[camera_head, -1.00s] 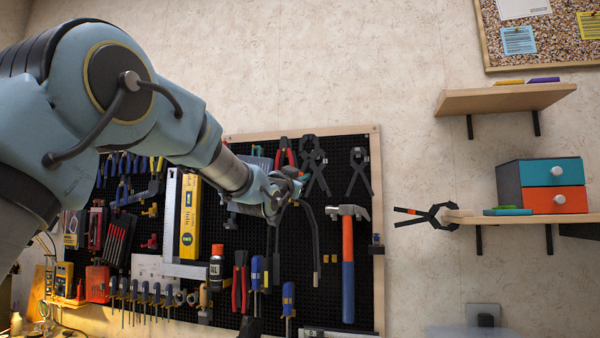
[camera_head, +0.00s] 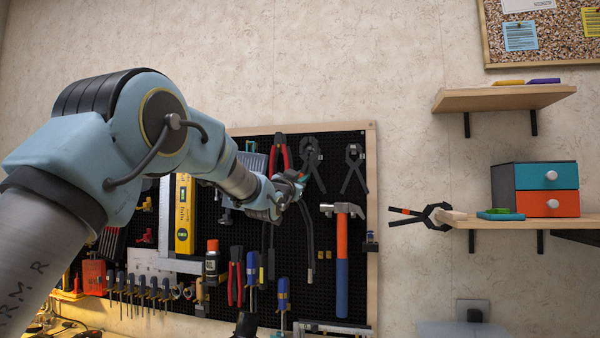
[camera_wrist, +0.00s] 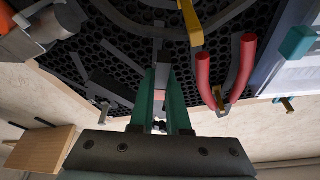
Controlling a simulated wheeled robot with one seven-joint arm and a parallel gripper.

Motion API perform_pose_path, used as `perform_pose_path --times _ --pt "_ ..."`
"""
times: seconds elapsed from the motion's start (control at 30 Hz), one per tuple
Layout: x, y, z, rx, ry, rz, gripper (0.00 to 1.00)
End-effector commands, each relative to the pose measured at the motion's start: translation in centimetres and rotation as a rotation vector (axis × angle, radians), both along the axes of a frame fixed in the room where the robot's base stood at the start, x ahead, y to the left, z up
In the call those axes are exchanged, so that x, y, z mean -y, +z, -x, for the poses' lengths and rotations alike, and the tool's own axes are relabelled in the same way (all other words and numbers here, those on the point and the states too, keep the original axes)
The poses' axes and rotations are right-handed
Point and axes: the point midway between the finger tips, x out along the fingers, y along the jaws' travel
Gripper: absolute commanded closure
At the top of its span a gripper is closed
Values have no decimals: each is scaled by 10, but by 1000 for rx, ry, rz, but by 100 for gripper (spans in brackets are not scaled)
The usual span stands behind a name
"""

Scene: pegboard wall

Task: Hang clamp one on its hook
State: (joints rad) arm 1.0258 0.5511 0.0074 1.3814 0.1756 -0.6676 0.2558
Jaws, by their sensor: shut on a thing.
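My gripper (camera_head: 297,180) is close to the pegboard, just right of the red-handled pliers. In the wrist view its green fingers (camera_wrist: 161,95) are closed on a dark grey piece (camera_wrist: 162,72), which I take to be part of clamp one. Most of its shape is hidden or merges with the dark board. Two grey clamp shapes (camera_head: 311,155) (camera_head: 354,168) show on the upper right of the pegboard. I cannot tell whether the left one is apart from the held piece. Another dark clamp with an orange-marked handle (camera_head: 425,215) is at the shelf end.
Red-handled pliers (camera_head: 280,150) are beside my gripper and also show in the wrist view (camera_wrist: 204,75). A hammer (camera_head: 342,255) hangs to the lower right. Dark curved strips (camera_head: 308,235) hang below. A wooden shelf (camera_head: 480,221) juts out at the right.

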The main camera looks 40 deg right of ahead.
Motion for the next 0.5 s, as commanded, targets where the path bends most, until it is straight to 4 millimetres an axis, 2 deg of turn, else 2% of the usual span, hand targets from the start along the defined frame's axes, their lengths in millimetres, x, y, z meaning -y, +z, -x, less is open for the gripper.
perform_pose_path --times 0.33,0.5 --pt "16 2 -10 0 0 -1 100" --pt "21 -10 -14 0 0 1 100"
